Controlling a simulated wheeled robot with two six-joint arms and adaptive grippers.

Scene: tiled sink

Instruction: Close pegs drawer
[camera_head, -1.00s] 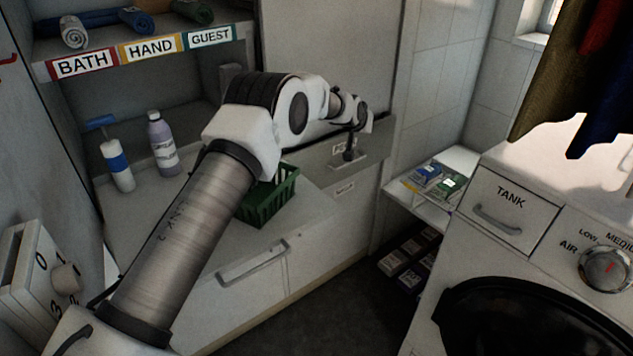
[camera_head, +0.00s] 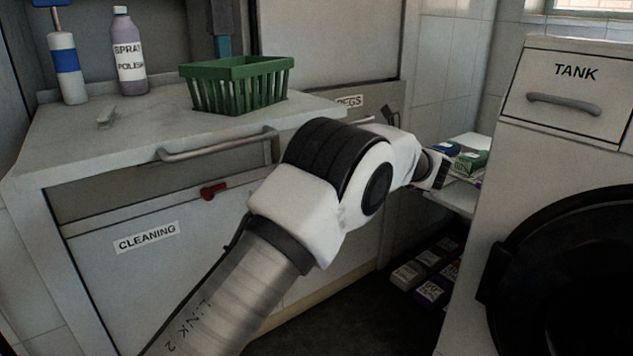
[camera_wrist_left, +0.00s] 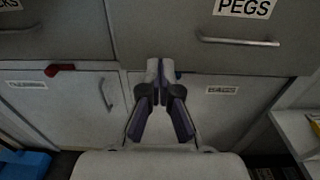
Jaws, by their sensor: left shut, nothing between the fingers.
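The pegs drawer is a pale front with a PEGS label and a grey bar handle (camera_wrist_left: 238,41), at the top right of the left wrist view. In the head view its PEGS label (camera_head: 349,101) shows only in part beyond my left arm. I cannot tell how far the drawer stands out. My left gripper (camera_wrist_left: 158,68) is shut and empty. In the wrist view it appears below and left of the handle, in front of the lower cabinet fronts, apparently touching nothing. My right gripper is out of view.
A green basket (camera_head: 238,86), a spray polish bottle (camera_head: 130,60) and a blue-banded bottle (camera_head: 67,62) stand on the counter. A red knob (camera_head: 213,191) sits above the CLEANING door. A low shelf with small boxes (camera_head: 465,160) and the TANK machine (camera_head: 560,110) bound the right side.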

